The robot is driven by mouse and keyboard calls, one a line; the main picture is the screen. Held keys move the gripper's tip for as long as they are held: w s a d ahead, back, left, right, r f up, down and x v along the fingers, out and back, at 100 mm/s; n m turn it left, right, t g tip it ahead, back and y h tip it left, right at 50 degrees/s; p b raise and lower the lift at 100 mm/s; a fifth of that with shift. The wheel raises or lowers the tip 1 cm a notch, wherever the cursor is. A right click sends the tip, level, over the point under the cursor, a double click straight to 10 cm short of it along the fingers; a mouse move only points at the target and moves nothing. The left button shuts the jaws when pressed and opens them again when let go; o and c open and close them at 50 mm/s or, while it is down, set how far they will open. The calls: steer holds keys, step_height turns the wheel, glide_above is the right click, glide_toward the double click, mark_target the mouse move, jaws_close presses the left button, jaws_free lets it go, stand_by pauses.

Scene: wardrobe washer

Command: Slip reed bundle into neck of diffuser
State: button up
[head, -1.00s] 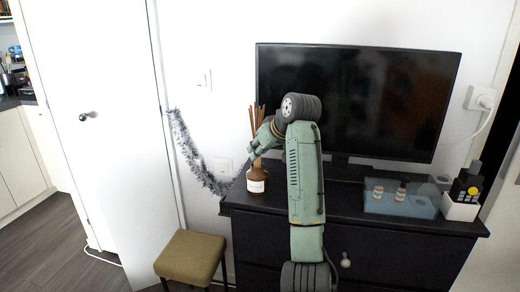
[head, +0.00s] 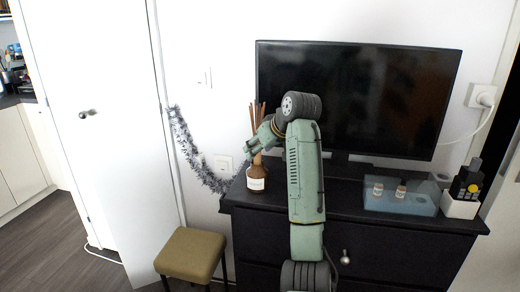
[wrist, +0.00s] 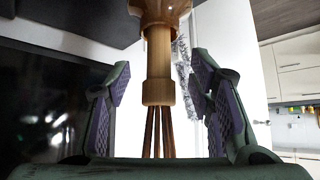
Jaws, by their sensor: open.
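The brown diffuser bottle (head: 256,178) with a white label stands upright on the left end of the dark dresser. The thin brown reed bundle (head: 257,112) rises above it, partly behind my arm. In the wrist view, which looks inverted, the amber bottle (wrist: 160,8) is at the top and its pale wooden neck (wrist: 158,65) points down. The reeds (wrist: 157,132) extend from the neck's end, so they appear to stand in it. My gripper (wrist: 158,78) is open, with one finger on each side of the neck and visible gaps. My gripper (head: 249,149) is beside the neck in the head view.
The television (head: 380,95) stands close behind and right of my arm. A translucent bluish tray (head: 400,202) with small jars sits on the dresser (head: 270,222). A silvery garland (head: 190,155) hangs left of the bottle. A stool (head: 191,252) stands at the lower left.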

steer(key=v, duration=1.2)
